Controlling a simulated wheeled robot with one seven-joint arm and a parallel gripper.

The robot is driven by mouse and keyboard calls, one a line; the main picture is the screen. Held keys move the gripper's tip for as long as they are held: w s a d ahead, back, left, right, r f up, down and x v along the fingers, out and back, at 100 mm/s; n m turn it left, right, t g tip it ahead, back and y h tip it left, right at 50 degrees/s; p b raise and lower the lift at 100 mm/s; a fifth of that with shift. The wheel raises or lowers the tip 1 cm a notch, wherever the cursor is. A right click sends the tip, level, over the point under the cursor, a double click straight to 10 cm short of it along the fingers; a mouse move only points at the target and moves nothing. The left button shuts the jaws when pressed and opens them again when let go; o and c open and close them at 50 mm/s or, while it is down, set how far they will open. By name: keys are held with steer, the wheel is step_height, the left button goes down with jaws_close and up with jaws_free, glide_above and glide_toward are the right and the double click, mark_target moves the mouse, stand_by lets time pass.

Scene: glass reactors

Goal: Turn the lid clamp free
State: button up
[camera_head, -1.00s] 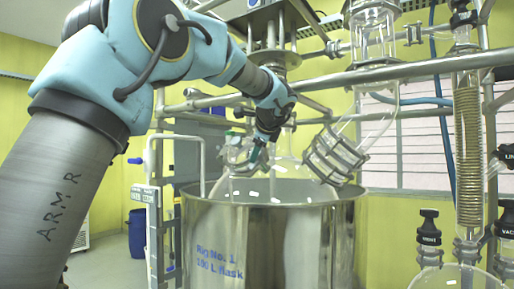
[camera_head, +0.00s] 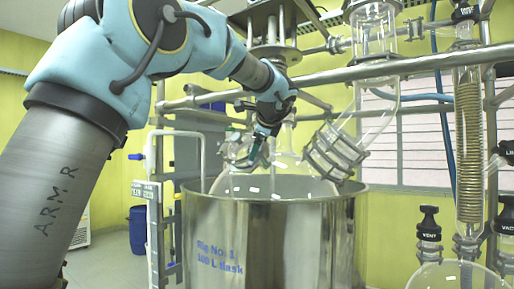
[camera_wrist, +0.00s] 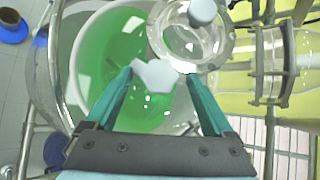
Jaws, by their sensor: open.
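My gripper (camera_wrist: 157,74) is open, its two teal fingers spread apart in the wrist view. A pale grey, wing-shaped piece (camera_wrist: 155,78), which looks like the clamp's turning handle, lies between the fingertips, with a small gap seeming to show on each side. It sits by the rim of a round clear glass neck (camera_wrist: 222,42). A second grey knob (camera_wrist: 203,11) is on the far side of that neck. In the head view my gripper (camera_head: 256,150) hangs over the flask top, and the clamp is too small to make out there.
A large steel vessel (camera_head: 310,240) holds the glass flask (camera_head: 290,175); green shows below in the wrist view (camera_wrist: 110,55). A glass tube with a caged joint (camera_head: 335,153) stands close right. Steel rails (camera_head: 400,68) cross behind. A blue drum (camera_head: 138,230) stands at the left.

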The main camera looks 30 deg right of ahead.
steer(key=b+v, duration=0.2)
steer(key=v, duration=0.8)
steer(key=shift+b, duration=0.4)
steer(key=shift+a+r, duration=0.1)
steer(key=w+a+f+n+g+y, duration=0.15)
steer(key=a+f+n, duration=0.25)
steer(key=a+f, duration=0.45)
steer(key=w+a+f+n+g, duration=0.25)
steer(key=a+f, duration=0.35)
steer(key=f, duration=0.5)
steer(key=w+a+f+n+g+y, duration=0.15)
steer(key=a+f+n, duration=0.25)
steer(key=a+f, duration=0.5)
steer(key=s+a+f+n+g, duration=0.4)
steer(key=s+a+f+n, duration=1)
steer(key=a+f, duration=0.3)
steer(key=shift+s+a+f+h, duration=0.4)
steer(key=shift+s+f, duration=0.05)
steer(key=shift+f, duration=0.15)
steer(key=shift+g, duration=0.25)
steer(key=shift+c, duration=0.4)
